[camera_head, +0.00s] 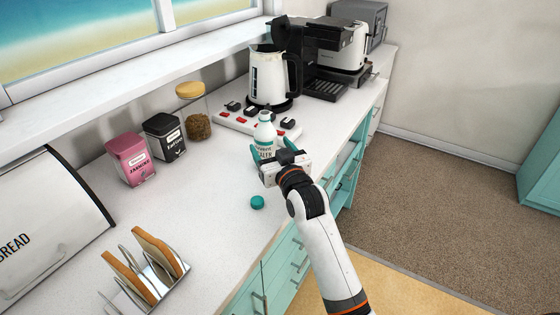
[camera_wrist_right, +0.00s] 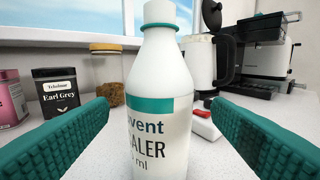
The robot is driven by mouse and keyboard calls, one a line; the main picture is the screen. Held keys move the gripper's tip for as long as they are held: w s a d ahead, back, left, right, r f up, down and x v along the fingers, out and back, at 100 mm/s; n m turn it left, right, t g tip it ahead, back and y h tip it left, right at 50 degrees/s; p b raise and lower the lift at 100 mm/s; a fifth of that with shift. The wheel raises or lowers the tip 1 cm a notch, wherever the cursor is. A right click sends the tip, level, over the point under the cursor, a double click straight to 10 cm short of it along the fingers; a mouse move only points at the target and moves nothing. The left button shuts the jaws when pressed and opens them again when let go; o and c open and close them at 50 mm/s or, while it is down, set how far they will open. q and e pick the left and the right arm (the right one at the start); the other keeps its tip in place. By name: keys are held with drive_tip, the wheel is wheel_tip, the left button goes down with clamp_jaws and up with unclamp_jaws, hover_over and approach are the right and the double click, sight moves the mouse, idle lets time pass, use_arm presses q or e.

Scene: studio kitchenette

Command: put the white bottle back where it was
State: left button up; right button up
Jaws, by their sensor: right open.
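The white bottle (camera_head: 265,129) stands upright on the white counter, with a teal ring at its neck and a label with a teal band. In the right wrist view the bottle (camera_wrist_right: 161,70) fills the middle, close to the camera. My right gripper (camera_head: 271,152) is open, with its teal fingers on either side of the bottle; in the wrist view gaps show between bottle and fingers. A round teal cap (camera_head: 257,202) lies on the counter nearer to me, apart from the bottle. My left gripper is in neither view.
A white strip with red and black switches (camera_head: 228,121) lies just behind the bottle, beside the kettle (camera_head: 268,78). A coffee machine (camera_head: 325,88), glass jar (camera_head: 197,127), black tin (camera_head: 164,137), pink tin (camera_head: 131,160) and toast rack (camera_head: 155,285) stand around. The counter left of the cap is clear.

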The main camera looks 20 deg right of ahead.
drive_tip(key=s, duration=0.6)
drive_tip(key=shift+d, duration=0.1)
